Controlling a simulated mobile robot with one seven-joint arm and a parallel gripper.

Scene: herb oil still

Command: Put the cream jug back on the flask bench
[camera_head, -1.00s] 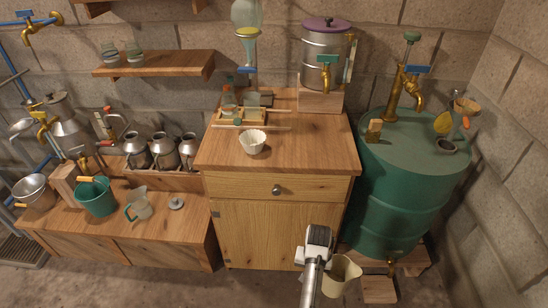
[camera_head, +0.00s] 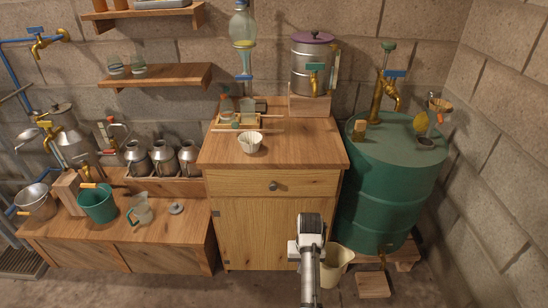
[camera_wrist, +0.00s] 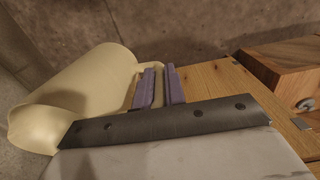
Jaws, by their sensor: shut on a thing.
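The cream jug (camera_head: 337,264) is in front of the wooden cabinet (camera_head: 265,235), low at its right front corner. In the wrist view the jug (camera_wrist: 85,88) fills the left side. My gripper (camera_wrist: 158,88) is shut at the jug's handle side, its two purple fingers close together. In the head view my wrist hides the fingers and the jug's left side. The cabinet's wooden top (camera_head: 300,150) carries glassware on a small rack (camera_head: 236,123) and a white fluted cup (camera_head: 250,142). I cannot tell for sure which surface is the flask bench.
A low wooden bench (camera_head: 160,238) at left holds a green bucket (camera_head: 97,204), a clear jug (camera_head: 140,211) and several metal cans. A green drum (camera_head: 385,205) stands right of the cabinet. A steel urn (camera_head: 312,68) stands at the cabinet's back right. The cabinet top's front right is clear.

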